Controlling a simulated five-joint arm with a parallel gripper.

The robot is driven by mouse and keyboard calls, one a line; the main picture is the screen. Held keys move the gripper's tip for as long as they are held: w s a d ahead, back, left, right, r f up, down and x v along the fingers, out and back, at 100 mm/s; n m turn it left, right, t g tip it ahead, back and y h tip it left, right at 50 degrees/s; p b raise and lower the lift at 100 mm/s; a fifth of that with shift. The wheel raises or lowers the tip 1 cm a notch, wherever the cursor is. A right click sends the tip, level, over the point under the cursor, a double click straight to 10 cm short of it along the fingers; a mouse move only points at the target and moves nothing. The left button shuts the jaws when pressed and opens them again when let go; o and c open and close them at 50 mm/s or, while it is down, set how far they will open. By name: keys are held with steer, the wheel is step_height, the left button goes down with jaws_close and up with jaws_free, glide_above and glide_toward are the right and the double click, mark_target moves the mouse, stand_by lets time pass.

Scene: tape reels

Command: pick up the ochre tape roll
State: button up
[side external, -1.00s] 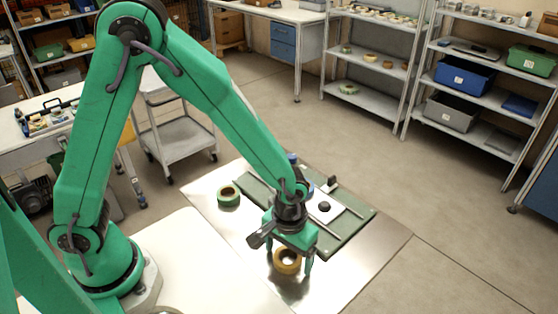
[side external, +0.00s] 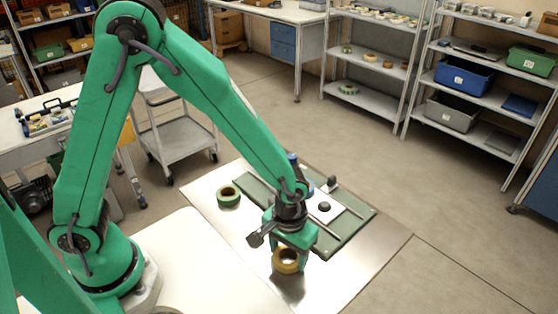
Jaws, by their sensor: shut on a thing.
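The ochre tape roll (side external: 286,266) is at the near part of the steel worktop, under my gripper. My gripper (side external: 287,260) points down over the roll and is shut on it, with the fingers at the roll's sides. The roll's upper edge is partly hidden by the gripper body. I cannot tell whether the roll touches the worktop.
A green tape roll (side external: 228,197) lies to the left on the steel worktop (side external: 345,285). A green board (side external: 350,226) with pale rails and a dark knob (side external: 324,207) lies behind my gripper. The worktop's near right part is clear.

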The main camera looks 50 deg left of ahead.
steer(key=shift+r, duration=0.85)
step_height(320, 180, up, 2)
steer(key=shift+r, duration=0.1)
steer(key=s+d+r, duration=0.6)
steer(key=s+r, duration=0.1)
steer(key=s, duration=0.3)
steer(key=w+a+r, duration=0.1)
steer(key=w+r, duration=0.1)
steer(key=w, duration=0.7)
steer(key=w+a+r, duration=0.1)
steer(key=w+r, duration=0.1)
steer(key=w, duration=0.7)
steer(key=shift+w+a+r, duration=0.2)
steer(key=shift+w, duration=0.1)
steer(key=w+a+f, duration=0.4)
steer(key=w+a, duration=0.1)
steer(key=w+a+f, duration=0.3)
steer(key=shift+w, duration=0.2)
